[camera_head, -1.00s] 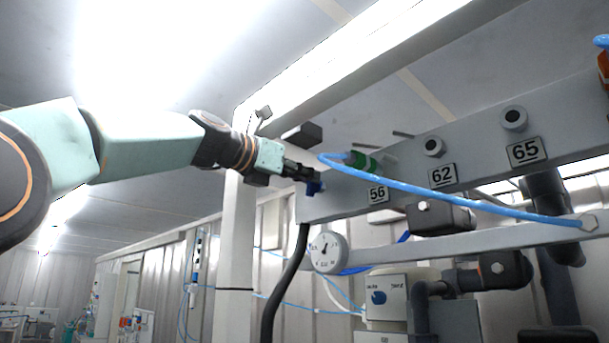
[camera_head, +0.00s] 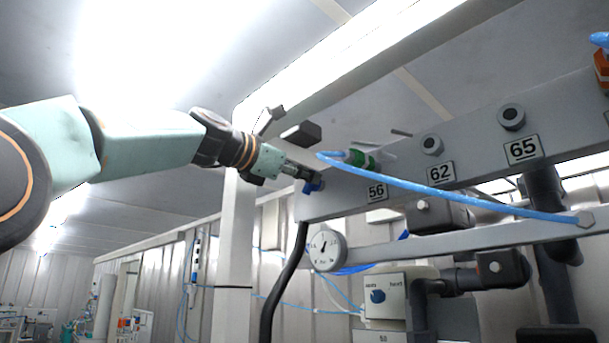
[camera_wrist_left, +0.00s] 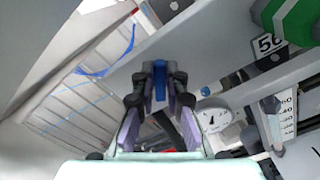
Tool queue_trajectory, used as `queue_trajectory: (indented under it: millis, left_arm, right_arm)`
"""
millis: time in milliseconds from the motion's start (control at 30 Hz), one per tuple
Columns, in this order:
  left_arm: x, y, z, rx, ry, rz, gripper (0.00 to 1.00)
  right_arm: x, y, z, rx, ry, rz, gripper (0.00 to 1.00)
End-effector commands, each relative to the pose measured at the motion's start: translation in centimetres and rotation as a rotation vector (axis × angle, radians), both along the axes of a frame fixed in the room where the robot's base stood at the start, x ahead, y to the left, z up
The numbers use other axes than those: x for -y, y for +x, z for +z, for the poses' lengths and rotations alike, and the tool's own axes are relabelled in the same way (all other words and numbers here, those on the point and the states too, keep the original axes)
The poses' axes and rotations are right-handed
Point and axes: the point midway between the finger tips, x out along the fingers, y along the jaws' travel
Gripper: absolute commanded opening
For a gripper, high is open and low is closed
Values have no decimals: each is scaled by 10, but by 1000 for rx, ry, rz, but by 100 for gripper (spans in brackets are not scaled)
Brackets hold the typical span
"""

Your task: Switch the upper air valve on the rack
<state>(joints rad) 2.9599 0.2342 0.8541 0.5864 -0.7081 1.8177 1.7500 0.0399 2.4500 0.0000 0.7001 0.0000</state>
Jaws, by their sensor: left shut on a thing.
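The upper air valve's blue handle (camera_head: 313,187) sits at the left end of the grey rack rail (camera_head: 340,202), left of the label 56 (camera_head: 377,192). My left gripper (camera_head: 303,174) reaches it from the left. In the left wrist view, the fingertips of my left gripper (camera_wrist_left: 159,74) are shut on the blue handle (camera_wrist_left: 160,88), one on each side of it. The valve body behind the handle is mostly hidden by the fingers. My right gripper is not in view.
A green fitting (camera_head: 360,160) with a blue hose (camera_head: 460,205) sticks out just right of the valve. A round gauge (camera_head: 326,250) hangs below on a lower bar. A black hose (camera_head: 283,290) runs down under the valve. Open room lies left of the white post (camera_head: 236,235).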

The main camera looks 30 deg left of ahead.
Motion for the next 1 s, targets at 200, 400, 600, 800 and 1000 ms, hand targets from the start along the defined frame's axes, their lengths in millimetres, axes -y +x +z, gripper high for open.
queue_trajectory:
  millis: [200, 400, 600, 800, 1000]
  left_arm:
    - [2, 0, -5, 63, 197, -2, 0]
    - [4, 0, -7, 126, 377, -2, 0]
    - [5, -1, -9, 186, 552, -3, 0]
    - [5, -1, -11, 239, 704, -3, 0]
    - [5, -1, -12, 279, 818, -4, 0]
  right_arm:
    - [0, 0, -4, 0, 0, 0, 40]
    - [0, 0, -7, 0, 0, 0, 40]
    - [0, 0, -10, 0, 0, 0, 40]
    - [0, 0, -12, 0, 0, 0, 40]
    - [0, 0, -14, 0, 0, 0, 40]
